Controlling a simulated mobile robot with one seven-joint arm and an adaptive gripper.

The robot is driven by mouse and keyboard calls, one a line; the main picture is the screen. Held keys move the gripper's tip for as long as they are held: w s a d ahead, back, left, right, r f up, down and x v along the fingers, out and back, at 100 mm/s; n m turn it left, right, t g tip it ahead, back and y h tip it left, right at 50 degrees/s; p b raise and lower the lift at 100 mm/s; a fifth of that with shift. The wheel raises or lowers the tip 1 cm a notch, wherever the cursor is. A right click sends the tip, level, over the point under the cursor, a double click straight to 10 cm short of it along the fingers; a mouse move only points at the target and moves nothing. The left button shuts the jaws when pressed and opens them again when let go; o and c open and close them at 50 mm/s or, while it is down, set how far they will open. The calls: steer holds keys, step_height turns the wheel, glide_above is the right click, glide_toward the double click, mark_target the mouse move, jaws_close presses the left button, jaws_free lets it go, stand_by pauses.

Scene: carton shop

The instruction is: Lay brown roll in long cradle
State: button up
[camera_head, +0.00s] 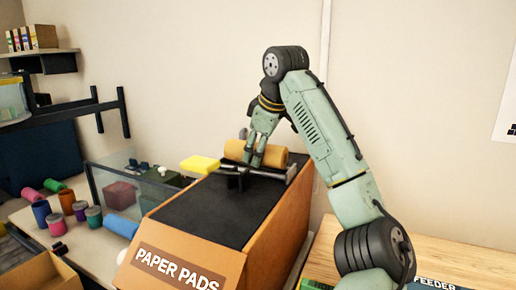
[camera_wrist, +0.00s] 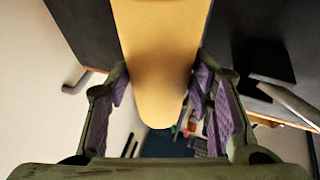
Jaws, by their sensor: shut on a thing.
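The brown roll (camera_head: 271,157) is a tan cylinder lying level above the black top of the paper pads box. My gripper (camera_head: 254,160) reaches down over it with its fingers shut around the roll. The long cradle (camera_head: 272,175), a dark stand with greyish rails, is right under or just in front of the roll; whether they touch I cannot tell. In the wrist view the roll (camera_wrist: 158,60) runs between the purple-padded fingers (camera_wrist: 162,100), and parts of a grey rail (camera_wrist: 285,100) show to the side.
The paper pads box (camera_head: 190,255) has a dark flat top, clear toward the front. A clear-walled bin (camera_head: 115,187) and several coloured spools (camera_head: 67,201) stand left. A wooden table (camera_head: 430,258) is at right.

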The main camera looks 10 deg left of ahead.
steer(key=shift+f, duration=0.6)
steer(key=o, duration=1.5)
steer(key=b+v, duration=0.1)
steer(key=v, duration=1.2)
steer(key=shift+w+a+r, duration=0.1)
steer(key=shift+w+r, duration=0.05)
steer(key=shift+r, duration=0.05)
